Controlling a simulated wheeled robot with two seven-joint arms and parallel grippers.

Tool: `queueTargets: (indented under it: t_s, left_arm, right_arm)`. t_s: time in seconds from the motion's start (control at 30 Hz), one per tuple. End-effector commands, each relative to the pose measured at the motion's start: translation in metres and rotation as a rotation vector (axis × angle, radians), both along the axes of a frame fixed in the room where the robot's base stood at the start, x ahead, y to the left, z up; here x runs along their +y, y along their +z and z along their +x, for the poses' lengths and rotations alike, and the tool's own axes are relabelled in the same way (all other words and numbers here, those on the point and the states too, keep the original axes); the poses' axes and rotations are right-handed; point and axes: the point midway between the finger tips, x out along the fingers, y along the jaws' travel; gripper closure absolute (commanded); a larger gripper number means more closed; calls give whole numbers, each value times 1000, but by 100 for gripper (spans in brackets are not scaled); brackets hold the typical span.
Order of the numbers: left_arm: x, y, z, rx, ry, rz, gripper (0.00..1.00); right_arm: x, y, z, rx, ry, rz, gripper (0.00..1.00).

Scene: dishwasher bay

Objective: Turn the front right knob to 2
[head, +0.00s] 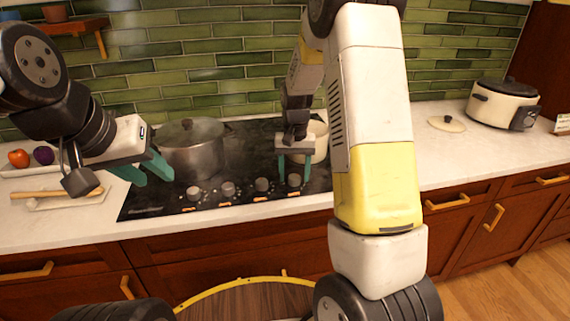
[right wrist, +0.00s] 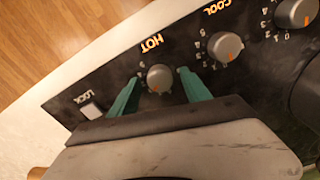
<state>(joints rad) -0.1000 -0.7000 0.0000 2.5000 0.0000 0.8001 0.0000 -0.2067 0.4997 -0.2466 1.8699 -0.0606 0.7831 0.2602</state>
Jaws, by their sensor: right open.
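The black cooktop (head: 160,203) has a row of several grey knobs along its front edge. The rightmost knob (head: 294,180) is below my right gripper (head: 294,176). In the right wrist view this knob (right wrist: 159,77), beside the word HOT, lies between the two teal fingertips of the right gripper (right wrist: 157,84). The fingers are open, with a gap on each side of the knob. My left gripper (head: 154,181) is open and empty, above the cooktop's left front.
A lidded steel pot (head: 193,150) stands on the cooktop at left; a cream pot (head: 318,140) is behind my right gripper. A second knob (right wrist: 225,46) sits beside the word COOL. A LOCK button (right wrist: 91,109) is near the cooktop's edge. The right counter (head: 450,150) is mostly clear.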

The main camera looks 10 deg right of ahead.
Motion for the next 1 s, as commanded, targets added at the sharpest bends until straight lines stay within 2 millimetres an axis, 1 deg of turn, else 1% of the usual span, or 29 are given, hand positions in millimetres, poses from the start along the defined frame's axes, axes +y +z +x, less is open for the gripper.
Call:
queueTargets:
  t_s: [0.07,0.17,0.27,0.43,0.6,0.73,1.0]
  left_arm:
    - [0,0,0,0,0,0,64]
    - [0,0,0,0,0,0,64]
    - [0,0,0,0,0,0,64]
    - [0,0,0,0,0,0,64]
    - [0,0,0,0,0,0,64]
    - [0,0,0,0,0,0,64]
    - [0,0,0,0,0,0,64]
  right_arm:
    - [0,0,0,0,0,0,44]
    - [0,8,0,-1,0,1,44]
    - [0,22,1,-3,0,0,44]
    - [0,52,1,-4,0,1,44]
    - [0,73,1,-2,0,1,44]
    - [0,78,0,-1,0,0,44]
    - [0,78,0,0,0,1,44]
